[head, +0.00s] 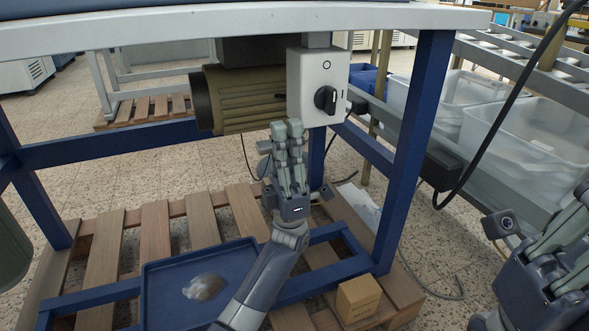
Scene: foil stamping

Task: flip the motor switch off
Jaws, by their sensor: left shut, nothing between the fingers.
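The motor switch is a white box (305,75) under the tabletop, with a black rotary knob (325,100) on its front. An O mark shows above the knob and a small mark to its right; the knob looks turned toward the right-hand mark, though it is small. My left gripper (287,127) is shut and empty, pointing up, with its fingertips at the box's lower left edge, left of and below the knob. I cannot tell whether it touches the box. My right gripper (572,235) is at the lower right, partly cut off by the frame edge.
An olive motor (245,98) sits left of the switch. Blue table legs (412,150) stand on both sides. Below are a wooden pallet (155,230), a blue tray (165,290) and a small cardboard box (358,298). A black cable (500,115) hangs at right near white bins (515,140).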

